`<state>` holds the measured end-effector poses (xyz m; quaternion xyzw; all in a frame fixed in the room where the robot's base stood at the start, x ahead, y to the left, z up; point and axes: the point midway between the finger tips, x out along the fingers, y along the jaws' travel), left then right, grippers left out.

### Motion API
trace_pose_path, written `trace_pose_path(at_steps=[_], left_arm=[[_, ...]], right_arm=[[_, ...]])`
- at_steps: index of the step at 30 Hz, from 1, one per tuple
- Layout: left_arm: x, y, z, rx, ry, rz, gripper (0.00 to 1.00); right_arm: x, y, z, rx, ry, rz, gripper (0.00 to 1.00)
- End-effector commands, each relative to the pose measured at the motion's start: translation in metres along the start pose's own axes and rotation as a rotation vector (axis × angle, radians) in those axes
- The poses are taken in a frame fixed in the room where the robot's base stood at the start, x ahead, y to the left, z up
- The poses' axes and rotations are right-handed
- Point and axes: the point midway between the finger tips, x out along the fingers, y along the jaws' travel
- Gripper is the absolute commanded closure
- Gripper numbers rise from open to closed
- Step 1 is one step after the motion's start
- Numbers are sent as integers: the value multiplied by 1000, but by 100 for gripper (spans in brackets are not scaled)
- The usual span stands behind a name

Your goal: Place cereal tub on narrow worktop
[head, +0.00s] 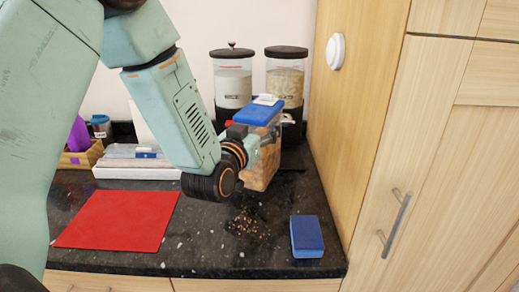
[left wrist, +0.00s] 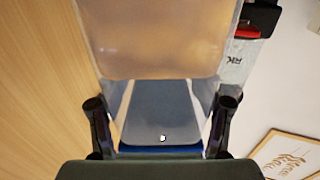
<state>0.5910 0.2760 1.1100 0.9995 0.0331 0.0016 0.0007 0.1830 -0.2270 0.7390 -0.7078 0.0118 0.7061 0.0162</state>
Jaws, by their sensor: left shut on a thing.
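The cereal tub (head: 263,172) is a clear box with tan contents and a blue lid with a white tab. My left gripper (head: 262,145) is shut on the tub's upper part, below the lid. The tub looks upright over the back right of the dark speckled worktop (head: 190,240); I cannot tell whether its base touches. In the left wrist view, the tub (left wrist: 160,45) fills the top middle, between the two fingers of my left gripper (left wrist: 162,115). My right gripper is not in view.
Two dispensers (head: 233,88) (head: 286,80) stand behind the tub. Brown crumbs (head: 246,223) lie in front of it, and a blue block (head: 307,237) sits at front right. A red mat (head: 118,220) lies left, before a white tray (head: 135,165). A wooden cabinet (head: 350,130) bounds the right side.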

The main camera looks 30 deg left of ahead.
Motion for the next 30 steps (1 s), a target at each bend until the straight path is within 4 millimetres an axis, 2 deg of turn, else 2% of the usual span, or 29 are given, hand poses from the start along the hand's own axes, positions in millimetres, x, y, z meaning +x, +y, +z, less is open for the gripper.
trace_pose_path(at_steps=[11,23,24,30], left_arm=[[3,2,39,1,5,1,96],[3,3,44,1,6,1,96],[3,3,46,1,1,1,32],[3,2,45,0,1,1,15]], right_arm=[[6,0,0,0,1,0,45],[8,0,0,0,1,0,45],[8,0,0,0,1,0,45],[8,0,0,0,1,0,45]])
